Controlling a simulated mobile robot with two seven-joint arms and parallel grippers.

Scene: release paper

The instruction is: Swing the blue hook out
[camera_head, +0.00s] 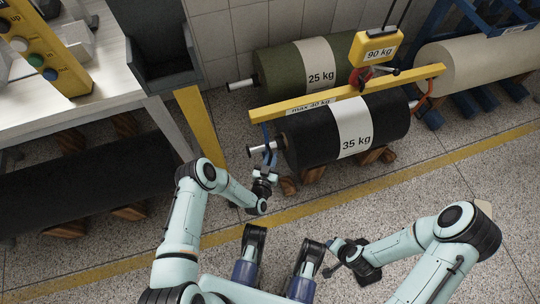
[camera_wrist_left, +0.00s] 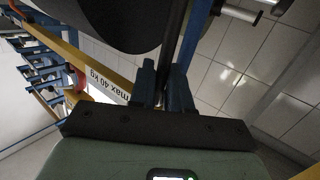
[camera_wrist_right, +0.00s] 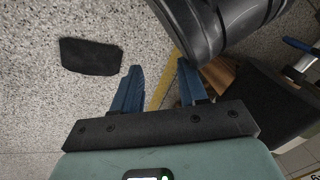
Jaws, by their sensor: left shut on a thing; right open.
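The blue hook (camera_head: 266,140) hangs from the left end of the yellow lifting beam (camera_head: 330,97), at the near end of the black 35 kg roll (camera_head: 310,137). My left gripper (camera_head: 268,172) is shut on the hook's lower part. In the left wrist view the blue hook (camera_wrist_left: 195,35) runs up from between the fingers of my left gripper (camera_wrist_left: 166,85). An orange hook (camera_head: 424,92) is at the beam's right end. My right gripper (camera_head: 332,262) is open and empty, low over the floor; its fingers also show in the right wrist view (camera_wrist_right: 158,85).
A green 25 kg roll (camera_head: 287,72) lies behind the black one. A beige roll (camera_head: 475,60) rests at the right. A white table (camera_head: 60,95) and yellow post (camera_head: 200,124) stand left. Floor in front is open.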

